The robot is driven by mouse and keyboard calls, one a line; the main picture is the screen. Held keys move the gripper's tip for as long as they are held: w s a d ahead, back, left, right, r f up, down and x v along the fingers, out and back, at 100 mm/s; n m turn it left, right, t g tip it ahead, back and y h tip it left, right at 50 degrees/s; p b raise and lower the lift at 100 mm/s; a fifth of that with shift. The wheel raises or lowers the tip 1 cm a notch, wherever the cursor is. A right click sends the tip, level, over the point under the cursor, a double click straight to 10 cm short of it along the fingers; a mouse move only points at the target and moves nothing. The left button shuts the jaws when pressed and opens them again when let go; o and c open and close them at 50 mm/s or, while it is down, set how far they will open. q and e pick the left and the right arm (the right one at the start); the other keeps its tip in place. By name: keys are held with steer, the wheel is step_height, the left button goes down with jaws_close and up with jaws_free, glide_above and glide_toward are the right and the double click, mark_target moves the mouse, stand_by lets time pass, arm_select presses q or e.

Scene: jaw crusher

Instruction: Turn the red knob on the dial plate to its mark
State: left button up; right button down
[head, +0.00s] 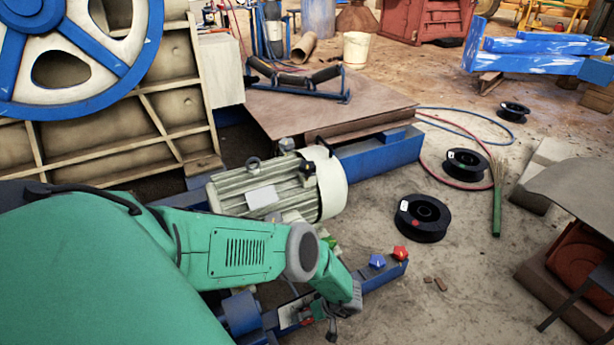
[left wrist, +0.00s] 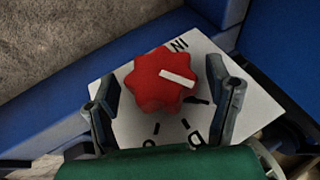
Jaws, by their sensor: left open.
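The red knob (left wrist: 150,85) is lobed, with a white pointer bar that points right and slightly down in the left wrist view. It sits on the white dial plate (left wrist: 125,128), which has black letters and short tick marks around the knob. The plate's lower part is hidden by my gripper. My left gripper (left wrist: 165,98) is open, with one finger on each side of the knob. Gaps show between the fingers and the knob. In the head view my left gripper (head: 338,318) is low, by the blue beam; the knob is hard to make out there. My right gripper is not in view.
A blue beam (head: 380,279) carries another red knob (head: 400,253) and a blue knob (head: 376,261). A cream motor (head: 325,184) stands behind my left arm. Black spools (head: 423,217) and hoses lie on the floor to the right. Blue structure (left wrist: 285,50) borders the plate.

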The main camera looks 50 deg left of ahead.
arm_select(q)
steer(key=shift+s+a+f, duration=0.15)
steer(key=shift+a+f, duration=0.15)
steer(key=shift+f, duration=0.3)
steer(key=c, duration=1.2)
steer(key=shift+r, duration=0.1)
